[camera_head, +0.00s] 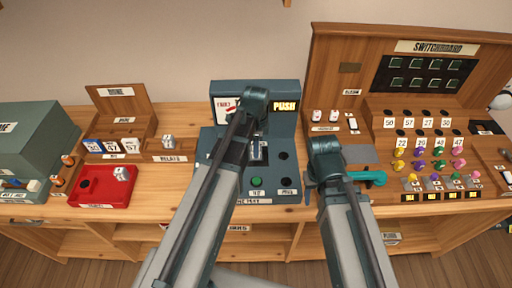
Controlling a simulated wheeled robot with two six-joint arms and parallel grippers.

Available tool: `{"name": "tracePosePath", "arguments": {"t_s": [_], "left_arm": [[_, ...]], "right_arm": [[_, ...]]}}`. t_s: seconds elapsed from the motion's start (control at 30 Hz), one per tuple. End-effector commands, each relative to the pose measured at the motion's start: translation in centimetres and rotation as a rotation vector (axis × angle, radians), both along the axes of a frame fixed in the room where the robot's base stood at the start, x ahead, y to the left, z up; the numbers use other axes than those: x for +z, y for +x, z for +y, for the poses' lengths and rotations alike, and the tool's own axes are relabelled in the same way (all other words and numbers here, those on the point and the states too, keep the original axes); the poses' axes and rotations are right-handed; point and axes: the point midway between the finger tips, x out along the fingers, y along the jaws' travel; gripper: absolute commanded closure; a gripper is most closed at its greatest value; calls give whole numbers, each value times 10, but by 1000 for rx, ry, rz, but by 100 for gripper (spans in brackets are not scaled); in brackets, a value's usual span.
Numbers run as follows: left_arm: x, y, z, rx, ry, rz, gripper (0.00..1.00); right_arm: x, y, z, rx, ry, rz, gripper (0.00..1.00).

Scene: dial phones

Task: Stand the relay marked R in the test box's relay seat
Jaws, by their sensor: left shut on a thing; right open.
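The grey-blue test box (220,190) stands mid-table, with a gauge, a lit PUSH label, dark round holes and a green button on it. My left gripper (258,141) is over the middle of the box, shut on a small pale block (258,154). The arm hides much of this block, and I cannot read a mark on it or tell whether it touches the box. My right gripper (325,172) is open, low at the right of the box. I cannot make out an R on any block.
A wooden rack (118,101) and a grey-green case (40,130) stand left. The switchboard (335,70) fills the right. A teal bar (370,178) lies beside my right gripper.

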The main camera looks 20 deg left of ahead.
Motion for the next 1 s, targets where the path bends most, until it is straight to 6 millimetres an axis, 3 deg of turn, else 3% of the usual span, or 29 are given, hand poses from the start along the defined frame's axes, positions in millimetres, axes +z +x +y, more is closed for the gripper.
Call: {"name": "tracePosePath", "arguments": {"t_s": [0.17,0.2,0.37,0.57,0.67,1.0], "left_arm": [[-1,0,0,0,0,0,100],[-1,0,0,0,0,0,58],[-1,0,0,0,0,0,29],[-1,0,0,0,0,0,28],[-1,0,0,0,0,0,14],[0,0,0,0,0,0,13]], "right_arm": [[-1,0,0,0,0,0,50],[-1,0,0,0,0,0,50],[-1,0,0,0,0,0,50],[-1,0,0,0,0,0,50],[-2,0,0,0,0,0,50],[0,0,0,0,0,0,50]]}}
